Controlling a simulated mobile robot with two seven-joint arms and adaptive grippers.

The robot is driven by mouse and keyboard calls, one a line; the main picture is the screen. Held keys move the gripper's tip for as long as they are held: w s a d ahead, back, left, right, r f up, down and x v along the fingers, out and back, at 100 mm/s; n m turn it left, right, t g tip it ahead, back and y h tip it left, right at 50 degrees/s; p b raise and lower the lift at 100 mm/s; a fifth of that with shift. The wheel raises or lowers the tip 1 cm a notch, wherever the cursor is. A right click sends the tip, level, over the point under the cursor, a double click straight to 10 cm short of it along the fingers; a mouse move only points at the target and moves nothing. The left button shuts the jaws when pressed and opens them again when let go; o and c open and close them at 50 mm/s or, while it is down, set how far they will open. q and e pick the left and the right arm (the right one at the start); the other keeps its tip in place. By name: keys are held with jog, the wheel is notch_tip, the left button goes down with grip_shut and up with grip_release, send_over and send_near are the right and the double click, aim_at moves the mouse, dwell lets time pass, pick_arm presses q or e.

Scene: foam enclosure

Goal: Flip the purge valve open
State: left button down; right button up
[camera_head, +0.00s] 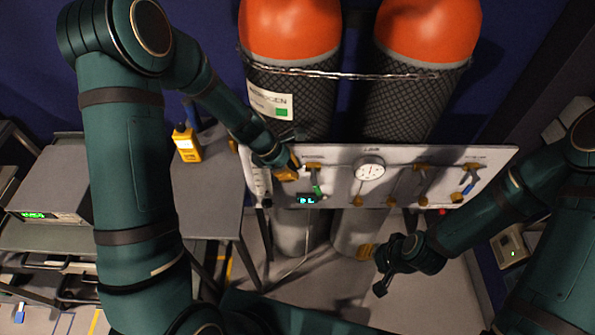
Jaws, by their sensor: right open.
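A pale valve panel (410,160) stands in front of two orange-topped cylinders. It carries a round gauge (369,169), a brass valve with a green lever (317,188) left of the gauge, and a brass valve with a blue lever (468,186) at the right end. The labels are too small to read, so I cannot tell which is the purge valve. My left gripper (287,169) is at the panel's left part, beside the green-lever valve; its fingers are too small to make out. My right gripper (382,275) is open and empty, below and in front of the panel.
A chain (345,75) spans the cylinders (290,30). A yellow handheld meter (187,144) stands on the grey table at left. A grey instrument box (55,180) with a green display sits further left. A small display (307,199) hangs at the panel's lower edge.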

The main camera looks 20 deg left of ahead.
pick_arm(q)
jog(key=p+v, duration=0.7)
jog(key=v, duration=0.3)
